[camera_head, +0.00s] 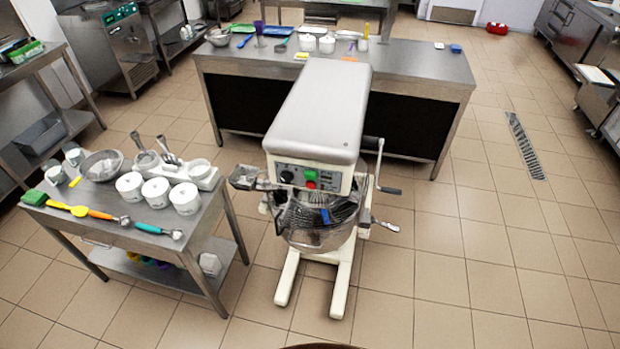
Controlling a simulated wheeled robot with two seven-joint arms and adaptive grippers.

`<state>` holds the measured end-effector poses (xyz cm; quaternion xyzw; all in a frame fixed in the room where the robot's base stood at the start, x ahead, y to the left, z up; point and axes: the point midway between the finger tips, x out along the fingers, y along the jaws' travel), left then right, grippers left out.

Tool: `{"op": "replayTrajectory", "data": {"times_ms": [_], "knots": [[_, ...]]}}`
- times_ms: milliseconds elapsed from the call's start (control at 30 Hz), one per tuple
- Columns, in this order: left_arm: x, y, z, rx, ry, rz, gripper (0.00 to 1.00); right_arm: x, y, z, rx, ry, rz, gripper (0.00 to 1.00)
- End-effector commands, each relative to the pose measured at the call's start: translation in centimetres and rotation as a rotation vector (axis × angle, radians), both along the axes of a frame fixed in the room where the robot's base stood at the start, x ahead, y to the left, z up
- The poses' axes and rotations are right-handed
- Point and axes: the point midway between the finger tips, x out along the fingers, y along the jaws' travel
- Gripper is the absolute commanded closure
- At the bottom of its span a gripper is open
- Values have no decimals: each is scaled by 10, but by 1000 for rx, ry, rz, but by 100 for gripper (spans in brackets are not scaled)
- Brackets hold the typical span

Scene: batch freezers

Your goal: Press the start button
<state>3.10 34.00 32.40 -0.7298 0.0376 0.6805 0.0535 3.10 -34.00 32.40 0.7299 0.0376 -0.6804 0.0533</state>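A white floor-standing mixer (322,105) stands in the middle of the view. Its dark control panel (329,180) faces me and carries a round black dial (287,177) at its left. Right of the dial, a green button (310,175) sits just above a red button (310,185). Any labels are too small to read, so I cannot confirm which is the start button. A metal bowl (310,236) with a wire guard sits below the panel. Nothing visible touches the buttons. Neither of my grippers shows in this view.
A metal table (130,240) with white tubs, bowls and scoops stands left of the mixer. A long counter (425,68) stands behind it. A crank handle (390,190) and a lower lever (385,225) stick out at the mixer's right. The tiled floor in front and right is clear.

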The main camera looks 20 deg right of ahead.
Motion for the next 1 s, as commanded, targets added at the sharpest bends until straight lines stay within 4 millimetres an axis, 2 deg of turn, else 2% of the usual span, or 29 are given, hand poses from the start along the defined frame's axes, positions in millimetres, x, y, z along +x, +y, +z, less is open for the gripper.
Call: {"op": "replayTrajectory", "data": {"times_ms": [67,533,1000], "knots": [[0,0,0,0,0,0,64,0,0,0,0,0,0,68],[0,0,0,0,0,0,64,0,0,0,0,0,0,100],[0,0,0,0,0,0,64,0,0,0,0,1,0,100]]}}
